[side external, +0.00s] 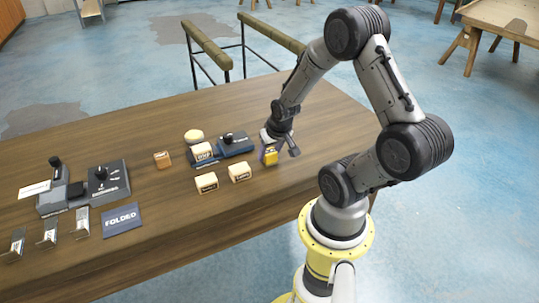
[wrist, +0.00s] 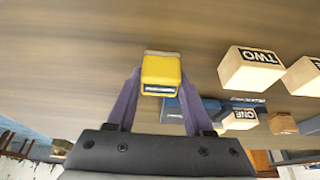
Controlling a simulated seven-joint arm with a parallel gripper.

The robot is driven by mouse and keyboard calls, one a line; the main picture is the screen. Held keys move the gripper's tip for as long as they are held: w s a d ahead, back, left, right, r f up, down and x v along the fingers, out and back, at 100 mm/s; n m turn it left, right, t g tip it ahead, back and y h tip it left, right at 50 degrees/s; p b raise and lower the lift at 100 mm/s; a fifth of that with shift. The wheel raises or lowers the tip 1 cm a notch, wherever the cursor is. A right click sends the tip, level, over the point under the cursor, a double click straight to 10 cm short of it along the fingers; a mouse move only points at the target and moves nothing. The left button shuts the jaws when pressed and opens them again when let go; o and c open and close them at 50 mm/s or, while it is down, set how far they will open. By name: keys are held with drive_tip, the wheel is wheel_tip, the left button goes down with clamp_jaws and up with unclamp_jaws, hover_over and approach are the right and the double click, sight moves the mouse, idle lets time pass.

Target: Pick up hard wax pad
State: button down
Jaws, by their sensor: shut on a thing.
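My gripper (side external: 272,151) is at the right part of the table, fingers pointing down. Its two purple fingers are shut on a small yellow block (side external: 270,157). In the wrist view the yellow block (wrist: 161,73) sits between the fingertips, with a dark label on its near face that is too small to read. I cannot tell whether this block is the hard wax pad, nor whether it touches the table. A round cream pad (side external: 194,136) lies farther left on the table, apart from my gripper.
Left of my gripper are cream blocks, one marked TWO (wrist: 258,68) and one marked ONE (wrist: 238,118) on a blue tray. A brown block (side external: 162,159), a FOLDED mat (side external: 122,220) and a lever device (side external: 57,192) are farther left.

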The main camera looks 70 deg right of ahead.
sight(270, 152)
drive_tip(key=shift+r, duration=0.5)
wheel_tip(270, 152, up, 3)
drive_tip(key=shift+s+a+f, duration=0.1)
drive_tip(key=s+a+r, duration=0.9)
drive_tip(key=s, duration=0.1)
drive_tip(key=shift+a, duration=0.25)
drive_tip(key=shift+r, duration=0.1)
